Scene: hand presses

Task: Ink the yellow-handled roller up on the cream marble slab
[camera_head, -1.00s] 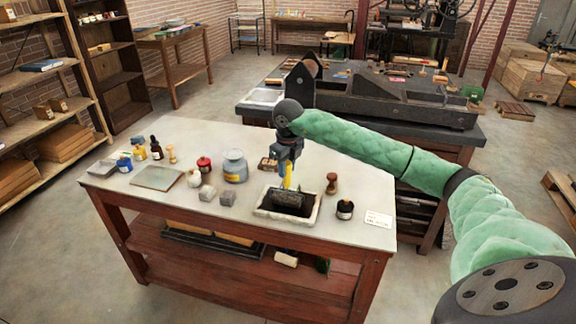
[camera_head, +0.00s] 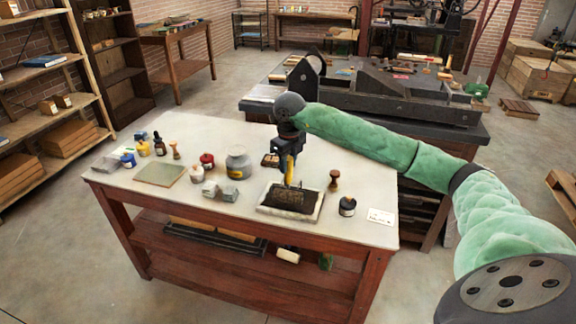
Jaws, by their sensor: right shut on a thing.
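The cream marble slab (camera_head: 307,218) lies near the front right of the table, with its pale rim around a dark inked middle. My right gripper (camera_head: 288,160) points down over the slab and is shut on the yellow-handled roller (camera_head: 290,172). The yellow handle stands upright below the fingers. The roller's dark barrel is at the slab's inked area and blends with it, so I cannot tell whether they touch. My left gripper is not in view.
A brown wooden-handled tool (camera_head: 334,180) and a dark jar (camera_head: 347,206) stand right of the slab. A flat greenish plate (camera_head: 160,174) lies farther left. A press (camera_head: 390,95) stands behind.

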